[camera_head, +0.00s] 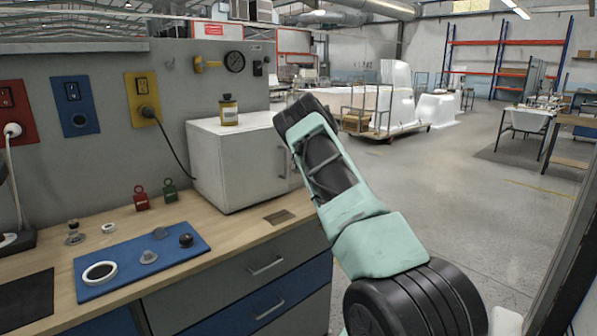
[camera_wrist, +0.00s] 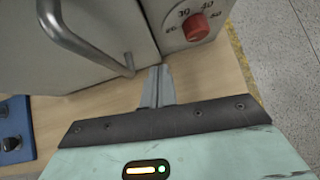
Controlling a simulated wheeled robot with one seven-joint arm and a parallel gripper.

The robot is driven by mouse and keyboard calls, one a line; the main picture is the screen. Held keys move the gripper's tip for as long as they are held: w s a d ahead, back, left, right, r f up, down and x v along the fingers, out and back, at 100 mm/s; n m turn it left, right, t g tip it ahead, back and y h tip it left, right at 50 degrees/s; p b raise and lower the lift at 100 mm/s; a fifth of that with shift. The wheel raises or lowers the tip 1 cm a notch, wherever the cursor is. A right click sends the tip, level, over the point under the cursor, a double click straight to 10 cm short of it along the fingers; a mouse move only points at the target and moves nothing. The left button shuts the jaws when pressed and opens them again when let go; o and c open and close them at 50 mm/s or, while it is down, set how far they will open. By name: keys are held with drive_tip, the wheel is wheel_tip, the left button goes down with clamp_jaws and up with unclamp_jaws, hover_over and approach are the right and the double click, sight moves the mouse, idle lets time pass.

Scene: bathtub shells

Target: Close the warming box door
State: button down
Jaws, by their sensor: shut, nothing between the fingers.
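The warming box (camera_head: 240,165) is a white cabinet on the wooden bench in the head view. My arm hides the right part of its front. In the wrist view, its pale door (camera_wrist: 60,45) fills the upper left, with a curved grey handle (camera_wrist: 100,48). A dark seam separates the door from the panel (camera_wrist: 175,15) to the right. I cannot tell whether the door is slightly ajar. My gripper (camera_wrist: 156,75) is shut and empty, its fingertips low by the door's lower right corner. Contact is unclear. The head view does not show the fingers.
A red knob (camera_wrist: 196,27) sits on the panel. A blue mat (camera_head: 140,265) with small parts lies left on the bench (camera_head: 225,240). A black cable hangs behind the box. Open floor lies to the right.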

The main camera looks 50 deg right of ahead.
drive_tip(key=d+b+v, duration=0.1)
drive_tip(key=b+v, duration=0.1)
drive_tip(key=v, duration=0.7)
drive_tip(key=shift+s+r, duration=0.3)
drive_tip(key=shift+s, duration=0.1)
drive_tip(key=shift+a, duration=0.2)
